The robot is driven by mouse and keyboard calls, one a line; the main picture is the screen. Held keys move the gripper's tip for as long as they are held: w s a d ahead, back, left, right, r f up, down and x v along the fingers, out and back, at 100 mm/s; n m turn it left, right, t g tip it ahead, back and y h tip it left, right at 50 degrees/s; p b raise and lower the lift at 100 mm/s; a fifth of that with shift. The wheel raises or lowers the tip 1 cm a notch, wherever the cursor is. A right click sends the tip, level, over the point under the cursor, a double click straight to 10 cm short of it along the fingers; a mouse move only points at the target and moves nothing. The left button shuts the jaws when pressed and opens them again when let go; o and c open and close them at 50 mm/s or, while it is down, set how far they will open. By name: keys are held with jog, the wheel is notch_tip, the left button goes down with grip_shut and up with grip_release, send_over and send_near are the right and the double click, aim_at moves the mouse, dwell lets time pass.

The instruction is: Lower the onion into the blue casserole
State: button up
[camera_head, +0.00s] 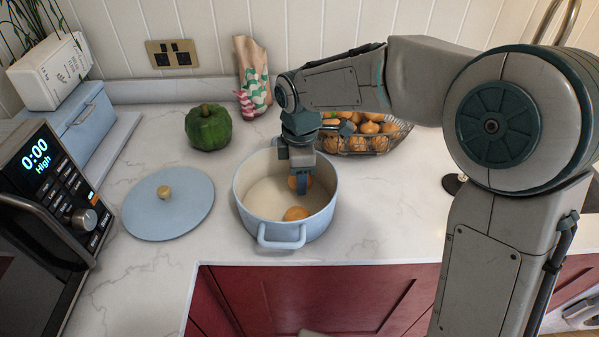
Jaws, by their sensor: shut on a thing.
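The blue casserole (254,217) stands uncovered on the worktop, its near handle at the counter's front. My gripper (303,184) points down inside the casserole's opening, near its right side. A second orange-brown round thing (295,214), likely an onion, lies on the casserole's floor in front of the gripper. Whether the held onion touches the casserole's floor or wall, I cannot tell.
The blue lid (150,215) lies flat left of the casserole. A green pepper (209,128), a patterned bag (252,80) and a wire basket of onions (385,134) stand behind. A microwave (55,195) fills the left edge. Worktop between lid and pepper is clear.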

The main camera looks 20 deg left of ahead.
jog(key=shift+f+b, duration=0.65)
jog(key=shift+f, duration=0.4)
dwell(0.5)
jog(key=o, duration=1.1)
notch_tip(320, 180, up, 14)
jog(key=s+d+f+m+t+p, duration=0.1)
jog(key=s+d+m, duration=0.1)
jog(key=d+m, duration=0.45)
jog(key=s+d+f+m+p, duration=0.15)
jog(key=d+m, duration=0.25)
jog(key=d, duration=0.6)
jog(key=s+d+f+m, duration=0.1)
jog(key=s+d+m, duration=0.2)
jog(key=d+m, duration=0.1)
jog(key=s+d+f+m+t, duration=0.1)
jog(key=s+d+f+m, duration=0.1)
jog(key=s+d+m, duration=0.1)
jog(key=s+d+f+m, duration=0.1)
jog(key=s+d+m, duration=0.2)
jog(key=d+m, duration=0.2)
jog(key=shift+s+d+f+t, duration=0.25)
jog(key=shift+s+t, duration=0.05)
jog(key=shift+t, duration=0.1)
